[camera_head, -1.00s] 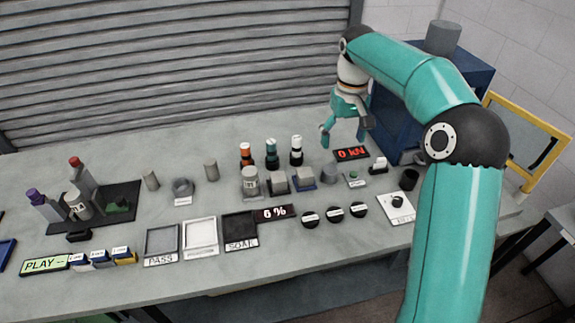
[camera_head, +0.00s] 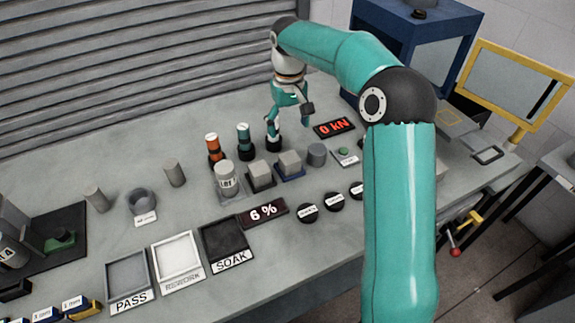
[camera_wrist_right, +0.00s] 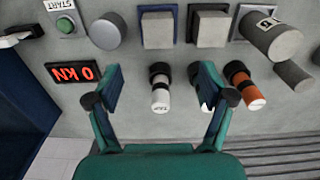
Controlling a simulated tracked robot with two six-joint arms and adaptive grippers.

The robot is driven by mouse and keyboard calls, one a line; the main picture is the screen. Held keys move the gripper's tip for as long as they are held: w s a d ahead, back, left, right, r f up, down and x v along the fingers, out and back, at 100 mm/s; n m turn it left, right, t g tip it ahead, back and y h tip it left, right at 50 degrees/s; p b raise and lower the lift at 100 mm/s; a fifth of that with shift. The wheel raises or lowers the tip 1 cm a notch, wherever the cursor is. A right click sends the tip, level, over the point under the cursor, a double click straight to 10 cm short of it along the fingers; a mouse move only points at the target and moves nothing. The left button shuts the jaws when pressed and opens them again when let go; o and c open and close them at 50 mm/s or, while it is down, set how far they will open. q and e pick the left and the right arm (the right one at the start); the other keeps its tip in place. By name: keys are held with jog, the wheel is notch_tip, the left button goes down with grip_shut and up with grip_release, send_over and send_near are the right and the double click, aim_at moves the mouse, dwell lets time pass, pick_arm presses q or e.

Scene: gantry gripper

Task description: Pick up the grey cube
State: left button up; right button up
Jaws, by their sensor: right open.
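Two grey cubes stand on the table in the head view: one on a blue-edged pad (camera_head: 290,161) and one on a dark pad (camera_head: 261,173) to its left. Both also show near the top of the right wrist view, the blue-pad cube (camera_wrist_right: 158,28) and the dark-pad cube (camera_wrist_right: 212,28). The frames do not show which one is meant. My right gripper (camera_head: 291,124) is open and empty, above and behind the cubes. In the wrist view its fingertips (camera_wrist_right: 162,98) are apart, with a white-capped bottle (camera_wrist_right: 160,88) between them. My left gripper is out of view.
An orange bottle (camera_head: 214,150) and a teal bottle (camera_head: 246,142) stand behind the cubes. A grey cylinder (camera_head: 316,154) stands to their right, a labelled cylinder (camera_head: 227,178) to their left. The "0 kN" display (camera_head: 334,128) is near the gripper. A SOAK tray (camera_head: 226,242) lies in front.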

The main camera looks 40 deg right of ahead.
send_over(289, 157)
jog(key=f, duration=0.7)
jog(key=shift+s+a, duration=0.15)
jog(key=shift+a, duration=0.05)
jog(key=shift+d+f+p, duration=0.15)
jog(key=shift+f+p, duration=0.15)
jog(key=shift+f, duration=2.5)
jog(key=c, duration=1.5)
